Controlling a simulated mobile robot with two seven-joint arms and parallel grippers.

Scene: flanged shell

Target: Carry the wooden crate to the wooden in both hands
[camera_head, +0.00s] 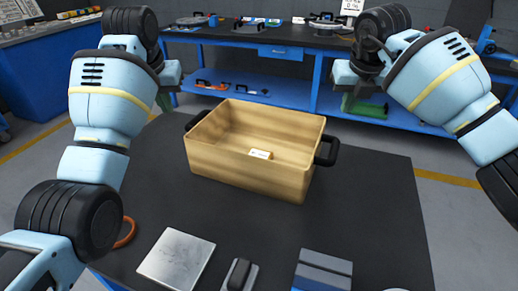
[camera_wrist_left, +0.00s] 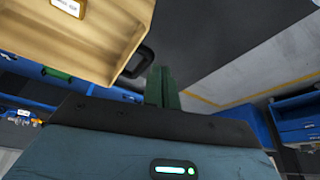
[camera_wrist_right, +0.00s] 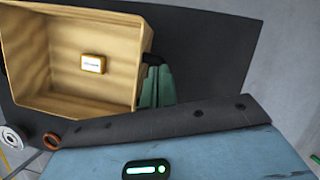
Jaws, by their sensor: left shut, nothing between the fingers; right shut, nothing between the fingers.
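The wooden crate (camera_head: 245,170) stands upright on a dark table, with a black handle on each end. Its left handle (camera_head: 194,121) and right handle (camera_head: 328,150) are both free. A small labelled block (camera_head: 261,154) lies inside it. My left gripper (camera_head: 163,102) is above the table, left of the crate and apart from it. Its green fingers (camera_wrist_left: 162,88) are shut and empty, near a handle in the left wrist view. My right gripper (camera_head: 347,102) is raised beyond the right handle, also shut and empty. Its fingers (camera_wrist_right: 155,88) overlap a handle in the right wrist view; contact is unclear.
The dark table (camera_head: 375,195) has bare room right of the crate. A metal plate (camera_head: 177,259), a black-handled tool (camera_head: 238,275) and a grey-blue block (camera_head: 322,270) lie at its near edge. An orange ring (camera_head: 125,232) is at left. A blue workbench (camera_head: 290,93) stands behind.

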